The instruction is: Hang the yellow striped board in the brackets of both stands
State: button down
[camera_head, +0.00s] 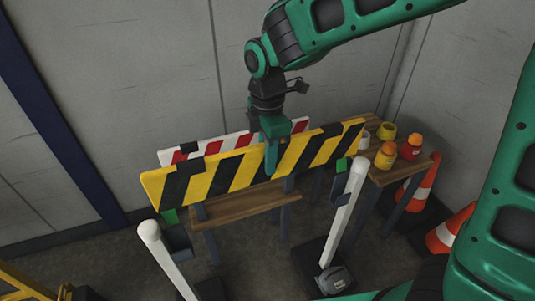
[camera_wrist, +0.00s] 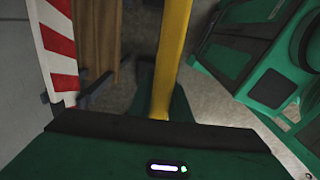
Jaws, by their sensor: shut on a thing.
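The yellow and black striped board (camera_head: 215,175) is held upright on its long edge; its yellow top edge runs away from me in the wrist view (camera_wrist: 174,50). My gripper (camera_head: 271,158) is shut on the board near its middle, one finger over the front face. The left stand (camera_head: 165,255) is a white post with a dark bracket (camera_head: 177,238) and green mark. The right stand (camera_head: 345,212) has a similar bracket (camera_head: 340,188) and green mark. In the head view both brackets appear below the board, apart from it; exact depth is unclear.
A red and white striped board (camera_head: 185,152) stands behind, also at left in the wrist view (camera_wrist: 58,70). A wooden bench (camera_head: 240,207) lies below. A side table (camera_head: 385,175) holds yellow and orange items. Traffic cones (camera_head: 447,232) stand at right. Walls close off the back.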

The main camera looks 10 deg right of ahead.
notch_tip(320, 180, down, 22)
dwell(2.5)
jog(key=shift+d+f, duration=0.1)
jog(key=shift+f, duration=0.05)
dwell(0.5)
jog(key=c, duration=1.6)
grip_release()
jog(key=shift+o, duration=0.2)
notch_tip(320, 180, up, 11)
jog(key=shift+f, duration=0.1)
